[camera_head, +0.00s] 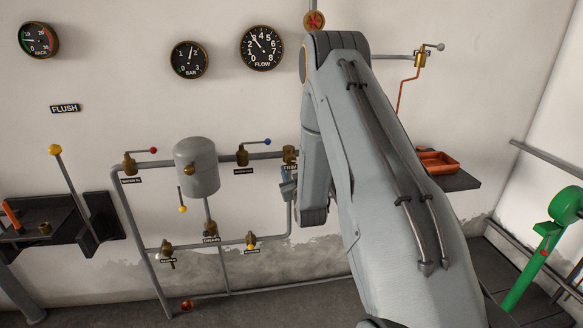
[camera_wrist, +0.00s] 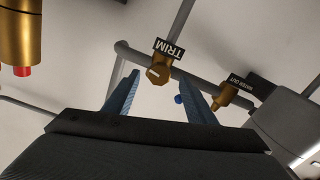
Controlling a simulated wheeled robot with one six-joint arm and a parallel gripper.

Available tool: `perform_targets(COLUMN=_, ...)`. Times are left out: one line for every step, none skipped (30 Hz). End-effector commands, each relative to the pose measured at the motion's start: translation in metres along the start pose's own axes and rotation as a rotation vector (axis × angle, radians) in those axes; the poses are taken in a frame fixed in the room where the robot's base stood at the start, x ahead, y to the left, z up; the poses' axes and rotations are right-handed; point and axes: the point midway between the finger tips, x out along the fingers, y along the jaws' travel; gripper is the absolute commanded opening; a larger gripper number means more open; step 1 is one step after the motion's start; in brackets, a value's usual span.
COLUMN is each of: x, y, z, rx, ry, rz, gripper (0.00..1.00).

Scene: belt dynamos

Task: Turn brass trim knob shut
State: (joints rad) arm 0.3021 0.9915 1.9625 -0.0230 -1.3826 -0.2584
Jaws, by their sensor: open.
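The brass trim knob (camera_wrist: 158,73) shows in the wrist view on a grey pipe, beside a black label reading TRIM. In the head view the brass trim valve (camera_head: 290,154) is at the right end of the upper pipe, just left of my arm. My gripper (camera_wrist: 165,84) is open, its two blue fingers pointing toward the knob, one on each side of it in the picture. I cannot tell whether the fingertips reach the knob's depth. In the head view my gripper (camera_head: 288,185) is partly hidden by my arm, just below the trim valve.
A brass valve (camera_wrist: 226,95) labelled WATER OUT sits close right of the fingers. A grey tank (camera_head: 196,168) hangs between pipes. Gauges (camera_head: 261,48) are on the wall above. A green lever (camera_head: 545,240) stands far right.

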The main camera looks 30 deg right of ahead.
Motion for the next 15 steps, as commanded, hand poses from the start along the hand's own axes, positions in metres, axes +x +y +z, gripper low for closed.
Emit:
perform_targets(x=-0.006, y=0.000, z=0.001, rx=0.000, ry=0.000, rz=0.000, gripper=0.51)
perform_targets(x=-0.010, y=0.000, z=0.001, rx=0.000, ry=0.000, rz=0.000, gripper=0.51)
perform_targets(x=-0.014, y=0.000, z=0.001, rx=0.000, ry=-0.001, rz=0.000, gripper=0.51)
perform_targets(x=-0.016, y=0.000, z=0.001, rx=0.000, ry=0.000, rz=0.000, gripper=0.51)
perform_targets(x=-0.018, y=0.000, z=0.000, rx=0.000, ry=0.001, rz=0.000, gripper=0.51)
perform_targets(x=-0.020, y=0.000, z=0.000, rx=0.000, ry=0.001, rz=0.000, gripper=0.51)
perform_targets(x=-0.021, y=0.000, z=0.000, rx=0.000, ry=0.001, rz=0.000, gripper=0.51)
perform_targets(x=-0.022, y=0.000, z=0.000, rx=0.000, ry=0.001, rz=0.000, gripper=0.51)
perform_targets(x=-0.022, y=0.000, z=0.000, rx=0.000, ry=0.001, rz=0.000, gripper=0.51)
perform_targets(x=-0.022, y=0.000, z=-0.001, rx=0.000, ry=0.001, rz=0.000, gripper=0.51)
perform_targets(x=-0.022, y=0.000, z=-0.001, rx=0.000, ry=0.001, rz=0.000, gripper=0.51)
perform_targets(x=-0.022, y=0.000, z=-0.001, rx=0.000, ry=0.001, rz=0.000, gripper=0.51)
perform_targets(x=-0.022, y=0.000, z=-0.001, rx=0.000, ry=0.001, rz=0.000, gripper=0.51)
perform_targets(x=-0.022, y=0.000, z=-0.001, rx=0.000, ry=0.001, rz=0.000, gripper=0.51)
perform_targets(x=-0.022, y=0.000, z=-0.001, rx=0.000, ry=0.001, rz=0.000, gripper=0.51)
